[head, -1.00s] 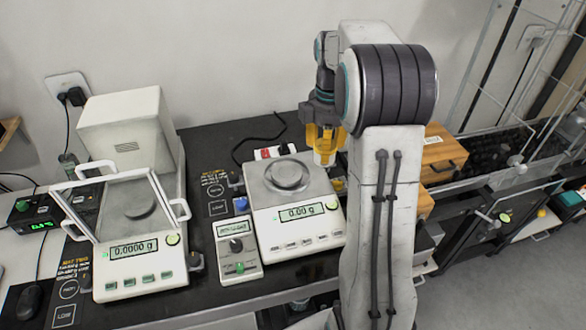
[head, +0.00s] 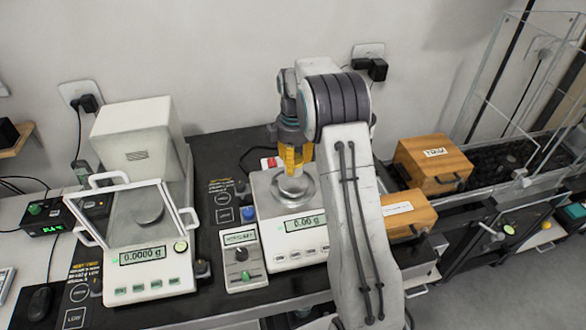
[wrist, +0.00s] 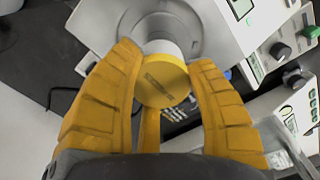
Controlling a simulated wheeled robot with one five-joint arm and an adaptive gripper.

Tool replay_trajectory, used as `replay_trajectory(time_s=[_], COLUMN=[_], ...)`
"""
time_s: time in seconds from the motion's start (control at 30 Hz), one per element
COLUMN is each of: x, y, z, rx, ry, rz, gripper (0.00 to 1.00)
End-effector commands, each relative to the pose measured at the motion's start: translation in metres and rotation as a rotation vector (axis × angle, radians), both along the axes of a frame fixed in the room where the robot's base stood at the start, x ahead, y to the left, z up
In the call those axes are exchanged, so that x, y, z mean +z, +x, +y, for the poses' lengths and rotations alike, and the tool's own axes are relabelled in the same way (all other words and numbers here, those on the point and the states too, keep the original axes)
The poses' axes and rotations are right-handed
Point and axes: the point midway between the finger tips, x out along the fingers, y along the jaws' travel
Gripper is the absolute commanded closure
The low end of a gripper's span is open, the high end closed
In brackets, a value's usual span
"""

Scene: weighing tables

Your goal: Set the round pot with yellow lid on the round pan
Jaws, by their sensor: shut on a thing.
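My gripper (head: 292,162) points down over the round pan (head: 297,192) of the right-hand scale. Its yellow fingers are shut on the round pot with yellow lid. In the wrist view the yellow lid (wrist: 163,84) sits between the fingers, with the white pot body (wrist: 160,48) beyond it. The grey round pan (wrist: 190,22) lies behind the pot there. The pot is largely hidden by the fingers in the head view, and I cannot tell if its base touches the pan. The scale display (head: 306,223) appears to read 0.00 g.
A balance with a clear shield (head: 135,215) stands left, reading 0.0000 g. A small control box (head: 242,260) with knobs sits left of the scale. Wooden boxes (head: 430,165) stand to the right, behind my arm.

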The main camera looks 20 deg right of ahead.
Motion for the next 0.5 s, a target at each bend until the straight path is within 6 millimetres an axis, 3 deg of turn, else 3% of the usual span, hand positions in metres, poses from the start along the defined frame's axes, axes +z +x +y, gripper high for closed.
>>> replay_trajectory(time_s=[0.17, 0.5], x=[-0.006, -0.039], y=[0.002, 0.002], z=[0.001, 0.001], rx=[0.0, 0.0], ry=[0.0, 0.001], rz=[0.002, 0.001], gripper=[0.84, 0.84])
